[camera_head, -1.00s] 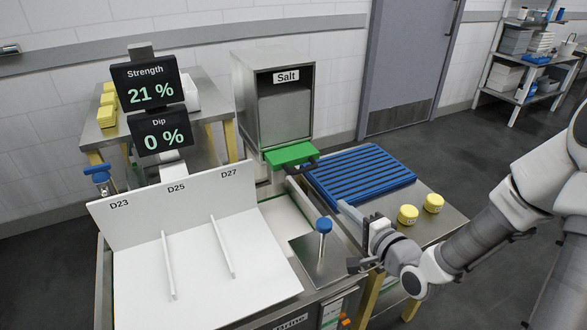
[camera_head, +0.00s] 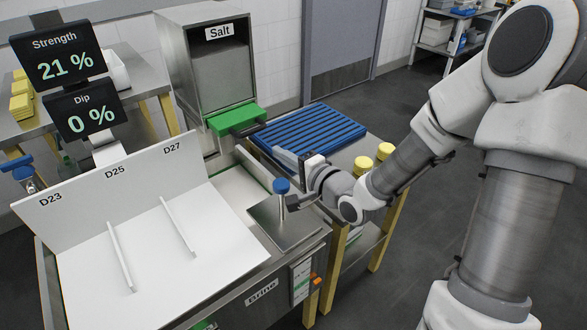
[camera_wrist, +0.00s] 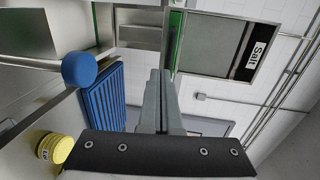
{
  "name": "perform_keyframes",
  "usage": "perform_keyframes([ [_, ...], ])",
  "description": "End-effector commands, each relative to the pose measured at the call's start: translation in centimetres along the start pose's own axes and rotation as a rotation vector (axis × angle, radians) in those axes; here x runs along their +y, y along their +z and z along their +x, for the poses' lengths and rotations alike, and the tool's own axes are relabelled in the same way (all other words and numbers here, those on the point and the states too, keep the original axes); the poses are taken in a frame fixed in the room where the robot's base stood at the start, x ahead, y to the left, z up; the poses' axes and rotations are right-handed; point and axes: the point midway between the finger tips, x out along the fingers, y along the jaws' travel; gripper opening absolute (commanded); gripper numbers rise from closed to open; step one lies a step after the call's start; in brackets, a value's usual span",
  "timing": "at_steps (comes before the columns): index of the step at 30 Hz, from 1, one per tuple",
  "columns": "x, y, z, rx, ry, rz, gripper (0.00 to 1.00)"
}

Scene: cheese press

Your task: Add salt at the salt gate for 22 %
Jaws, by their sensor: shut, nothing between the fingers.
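The salt hopper (camera_head: 207,75) is a steel box labelled Salt, at the back centre. Its green gate (camera_head: 234,117) sits at its foot with a dark handle (camera_head: 249,129) toward the right. The strength display (camera_head: 63,54) reads 21 %, and the dip display (camera_head: 88,114) reads 0 %. My gripper (camera_head: 277,153) is shut and empty, pointing left above the brine tank's right end, in front of and a little right of the gate handle, apart from it. In the wrist view my shut fingers (camera_wrist: 160,76) point toward the hopper's underside; the Salt label (camera_wrist: 257,57) shows at upper right.
A blue-knobbed post (camera_head: 281,187) stands on the steel lid close below my gripper. A blue slatted rack (camera_head: 312,133) lies behind it. Yellow cheeses (camera_head: 364,163) are close to my forearm. A white divided board (camera_head: 90,250) covers the tank's left.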

Motion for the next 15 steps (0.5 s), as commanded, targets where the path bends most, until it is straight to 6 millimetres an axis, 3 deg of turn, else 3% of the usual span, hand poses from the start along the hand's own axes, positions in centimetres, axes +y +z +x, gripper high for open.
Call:
perform_keyframes([
  [6,0.0,0.1,4.7,-0.003,-0.002,-0.001,0.00],
  [15,-1.2,0.1,7.6,0.000,-0.001,0.000,0.00],
])
